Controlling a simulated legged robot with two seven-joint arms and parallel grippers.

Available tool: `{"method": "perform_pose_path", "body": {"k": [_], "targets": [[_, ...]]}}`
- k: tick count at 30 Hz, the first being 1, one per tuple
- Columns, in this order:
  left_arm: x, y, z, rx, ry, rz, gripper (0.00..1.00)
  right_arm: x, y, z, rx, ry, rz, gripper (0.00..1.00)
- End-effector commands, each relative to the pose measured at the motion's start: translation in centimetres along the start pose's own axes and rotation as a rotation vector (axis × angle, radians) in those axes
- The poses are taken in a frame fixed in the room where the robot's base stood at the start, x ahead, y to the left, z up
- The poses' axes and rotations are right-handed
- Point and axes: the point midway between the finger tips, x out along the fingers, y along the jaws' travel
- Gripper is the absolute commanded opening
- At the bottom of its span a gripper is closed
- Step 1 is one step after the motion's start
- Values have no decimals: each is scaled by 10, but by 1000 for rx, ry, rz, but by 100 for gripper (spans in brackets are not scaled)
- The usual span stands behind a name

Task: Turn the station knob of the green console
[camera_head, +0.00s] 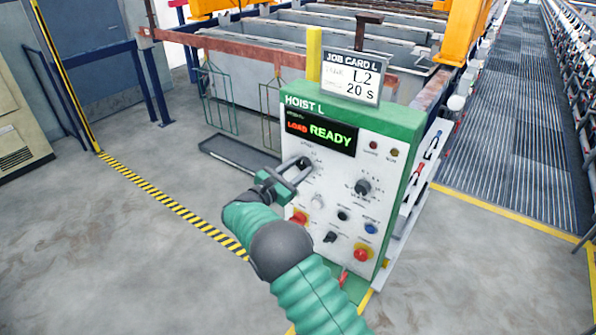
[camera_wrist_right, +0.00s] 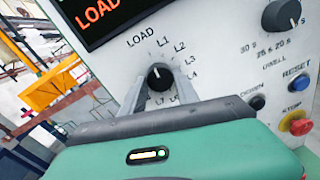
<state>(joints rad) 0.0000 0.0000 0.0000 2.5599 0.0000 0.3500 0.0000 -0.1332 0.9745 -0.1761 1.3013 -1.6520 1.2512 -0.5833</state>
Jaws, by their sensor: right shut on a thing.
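The green console (camera_head: 398,125) has a white front panel and is labelled HOIST L. Its station knob (camera_wrist_right: 160,76) is black with a white mark, ringed by labels from LOAD through L1, L2 and on. The mark points roughly upward in the right wrist view; I cannot tell exactly which label it meets. My right gripper (camera_head: 303,166) is shut on the station knob, one finger on each side. The console display (camera_head: 320,132) reads LOAD and READY. A job card (camera_head: 350,78) above it reads L2 and 20 S. My left gripper is not in view.
A dwell knob (camera_head: 362,187) sits right of the station knob. Below are push buttons, a blue reset button (camera_head: 371,228) and a red stop button (camera_head: 362,254). Tanks (camera_head: 300,45) stand behind the console. Open floor (camera_head: 130,240) lies to the left.

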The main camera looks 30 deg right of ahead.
Motion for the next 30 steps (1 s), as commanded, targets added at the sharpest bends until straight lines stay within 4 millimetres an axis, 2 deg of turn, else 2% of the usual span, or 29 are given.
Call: {"method": "perform_pose_path", "body": {"k": [8, 21, 30], "targets": [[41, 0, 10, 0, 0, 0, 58, -1, -1, -6, 187, 10, 0, 0], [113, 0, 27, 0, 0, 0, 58, -1, -2, -7, 599, 37, -5, 0], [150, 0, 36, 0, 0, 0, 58, 0, -3, -5, 830, 52, -12, 0]]}}
